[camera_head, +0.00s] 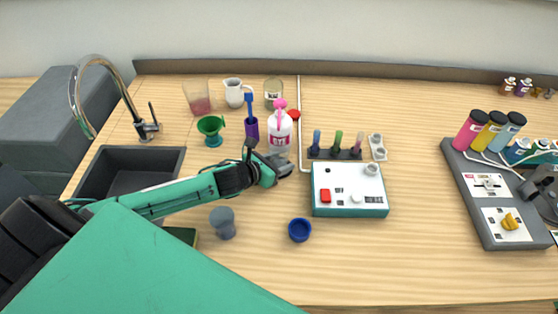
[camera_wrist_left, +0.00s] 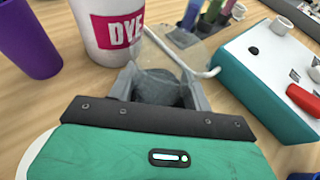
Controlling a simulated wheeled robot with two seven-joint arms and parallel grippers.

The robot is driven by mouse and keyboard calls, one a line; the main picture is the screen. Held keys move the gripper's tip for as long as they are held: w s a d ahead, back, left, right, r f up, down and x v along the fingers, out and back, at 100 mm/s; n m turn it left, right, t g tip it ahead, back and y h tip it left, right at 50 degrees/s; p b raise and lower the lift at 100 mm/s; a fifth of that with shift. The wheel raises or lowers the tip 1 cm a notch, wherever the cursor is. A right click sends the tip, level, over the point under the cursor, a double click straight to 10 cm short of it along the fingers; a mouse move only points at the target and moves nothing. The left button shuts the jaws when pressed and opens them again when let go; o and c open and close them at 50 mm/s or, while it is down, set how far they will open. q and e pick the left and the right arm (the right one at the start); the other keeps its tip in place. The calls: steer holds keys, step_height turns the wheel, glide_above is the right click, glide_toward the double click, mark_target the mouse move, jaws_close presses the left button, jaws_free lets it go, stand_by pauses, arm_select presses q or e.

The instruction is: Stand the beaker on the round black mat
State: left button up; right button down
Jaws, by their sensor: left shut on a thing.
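My left gripper (camera_head: 284,167) reaches in from the left and is shut between the DYE bottle and the white-and-teal box. In the left wrist view its fingers (camera_wrist_left: 160,88) close on a clear, see-through vessel, which I take to be the beaker (camera_wrist_left: 178,54). The beaker hardly shows in the head view, where the gripper covers it. A dark round patch shows between the fingers through the clear wall; I cannot tell whether it is the round black mat or the vessel's base. The mat does not show clearly elsewhere. My right gripper is not in view.
The DYE bottle (camera_head: 279,131) stands just behind the gripper, with a purple cup (camera_head: 251,128) to its left. The white-and-teal box (camera_head: 348,190) is close on the right. A blue bowl (camera_head: 300,230) and a grey-blue cup (camera_head: 222,222) stand in front. The right-front table is clear.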

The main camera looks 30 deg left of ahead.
arm_select(q)
steer(key=shift+f, duration=0.2)
steer(key=o, duration=1)
steer(key=shift+c, duration=0.2)
steer(key=shift+r, duration=0.1)
